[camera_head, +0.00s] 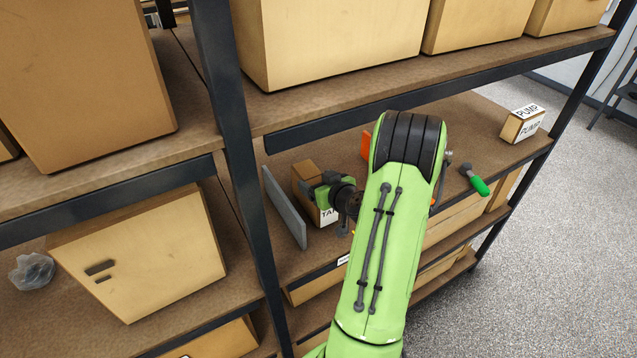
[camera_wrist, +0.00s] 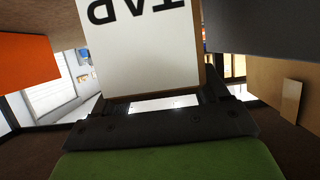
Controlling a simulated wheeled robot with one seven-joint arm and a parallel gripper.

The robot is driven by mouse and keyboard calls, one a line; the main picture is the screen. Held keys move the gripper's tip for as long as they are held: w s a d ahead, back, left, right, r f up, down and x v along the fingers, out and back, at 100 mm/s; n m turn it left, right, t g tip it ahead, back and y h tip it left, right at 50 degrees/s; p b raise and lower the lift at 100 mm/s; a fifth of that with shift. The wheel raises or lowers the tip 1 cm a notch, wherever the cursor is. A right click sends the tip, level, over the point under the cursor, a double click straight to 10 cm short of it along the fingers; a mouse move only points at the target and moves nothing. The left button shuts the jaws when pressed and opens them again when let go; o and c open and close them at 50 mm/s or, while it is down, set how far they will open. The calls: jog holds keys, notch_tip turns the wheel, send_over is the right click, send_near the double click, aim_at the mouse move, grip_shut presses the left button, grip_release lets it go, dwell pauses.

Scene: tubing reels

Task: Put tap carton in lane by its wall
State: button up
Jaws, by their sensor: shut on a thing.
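The tap carton (camera_head: 303,178) is a small brown box with a white label on the middle shelf, right of the grey divider wall (camera_head: 284,207). My gripper (camera_head: 328,190) is shut on it. In the wrist view the carton's label (camera_wrist: 145,45) reads TAP upside down, between the fingers of my gripper (camera_wrist: 155,98). The grey wall (camera_wrist: 258,25) is close beside the carton there, with a narrow gap showing. I cannot tell whether the carton's base touches the shelf. My arm hides part of the shelf to the right.
An orange thing (camera_head: 366,144) stands behind my arm, and shows at the left in the wrist view (camera_wrist: 25,62). A pump carton (camera_head: 523,124) and a green-handled tool (camera_head: 477,180) are further right. A dark upright post (camera_head: 240,150) and the upper shelf edge bound the space.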

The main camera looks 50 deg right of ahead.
jog(key=o, duration=1.8)
jog(key=shift+r, duration=0.15)
jog(key=shift+b+v, duration=2.35)
jog(key=shift+v, duration=3.7)
